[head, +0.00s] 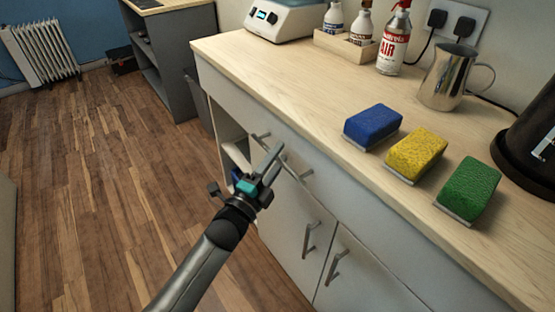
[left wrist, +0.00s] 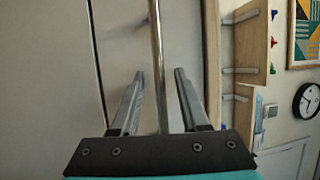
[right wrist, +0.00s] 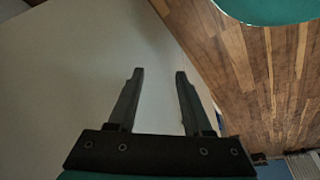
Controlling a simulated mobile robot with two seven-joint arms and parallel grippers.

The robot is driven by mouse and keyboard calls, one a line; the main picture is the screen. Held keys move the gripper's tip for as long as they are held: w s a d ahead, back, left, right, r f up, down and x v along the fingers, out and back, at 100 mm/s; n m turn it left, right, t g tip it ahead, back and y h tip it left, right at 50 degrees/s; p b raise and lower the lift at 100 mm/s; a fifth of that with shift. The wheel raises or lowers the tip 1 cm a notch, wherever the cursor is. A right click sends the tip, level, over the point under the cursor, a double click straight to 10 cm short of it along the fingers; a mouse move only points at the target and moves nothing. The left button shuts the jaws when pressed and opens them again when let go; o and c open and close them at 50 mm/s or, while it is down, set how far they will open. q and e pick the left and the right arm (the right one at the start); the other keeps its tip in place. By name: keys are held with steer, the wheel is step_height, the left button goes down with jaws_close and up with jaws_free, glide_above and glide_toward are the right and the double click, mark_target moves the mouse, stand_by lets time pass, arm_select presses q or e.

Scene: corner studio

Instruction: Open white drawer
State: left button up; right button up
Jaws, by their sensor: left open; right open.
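The white drawer (head: 330,195) is a front just below the wooden countertop, and it looks closed. Its metal bar handle (head: 304,174) is partly hidden behind my left gripper (head: 274,160). In the left wrist view the handle bar (left wrist: 158,45) runs between the two open fingers of the left gripper (left wrist: 160,75), with a gap on each side. No grip on the bar shows. My right gripper (right wrist: 158,74) is open and empty, facing a plain pale surface in the right wrist view. It is not seen in the head view.
Blue (head: 372,125), yellow (head: 416,153) and green (head: 468,188) sponges lie near the countertop's front edge. A metal jug (head: 446,78), a spray can (head: 394,45) and a bottle tray (head: 345,48) stand behind. Cabinet doors with handles (head: 310,238) are below. The wooden floor (head: 100,190) at left is clear.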

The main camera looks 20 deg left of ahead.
arm_select(q)
steer(key=shift+w, duration=0.1)
jaws_close()
stand_by(0.3)
stand_by(1.1)
